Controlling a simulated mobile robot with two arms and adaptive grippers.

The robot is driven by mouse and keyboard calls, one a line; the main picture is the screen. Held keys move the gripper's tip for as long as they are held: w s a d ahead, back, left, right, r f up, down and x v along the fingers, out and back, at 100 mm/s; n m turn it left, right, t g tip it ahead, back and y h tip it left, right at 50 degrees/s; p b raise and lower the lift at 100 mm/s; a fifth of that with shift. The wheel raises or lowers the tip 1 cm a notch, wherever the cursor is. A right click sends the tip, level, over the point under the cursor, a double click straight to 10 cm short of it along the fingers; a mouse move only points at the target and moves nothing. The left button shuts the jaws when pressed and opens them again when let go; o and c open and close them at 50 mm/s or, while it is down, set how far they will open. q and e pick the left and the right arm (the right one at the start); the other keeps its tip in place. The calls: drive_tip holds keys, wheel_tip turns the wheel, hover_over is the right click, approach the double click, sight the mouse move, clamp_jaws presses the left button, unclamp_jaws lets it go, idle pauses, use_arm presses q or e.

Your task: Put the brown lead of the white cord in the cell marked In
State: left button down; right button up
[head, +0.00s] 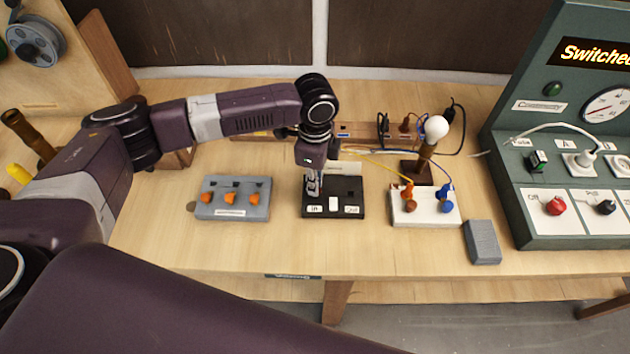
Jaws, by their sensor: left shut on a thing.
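The black block (347,192) with cells marked In and Out stands on the bench at the middle. My left gripper (313,190) points down over its left part, above the In label (315,209). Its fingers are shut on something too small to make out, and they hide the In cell. I cannot tell whether the fingertips touch the block. My right gripper is not in view.
A grey block with orange levers (235,212) stands left. A white block (425,220) with orange and blue terminals and a bulb (436,128) stand right, with a yellow wire (375,165) near my left gripper. A grey box (483,260) and green panel (510,185) are further right.

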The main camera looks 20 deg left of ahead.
use_arm(q)
drive_tip(key=shift+f, duration=0.55)
idle(0.7)
drive_tip(key=c, duration=1.9)
unclamp_jaws()
drive_tip(key=shift+r, duration=0.15)
wheel_tip(320, 180, up, 12)
drive_tip(key=shift+f, duration=0.15)
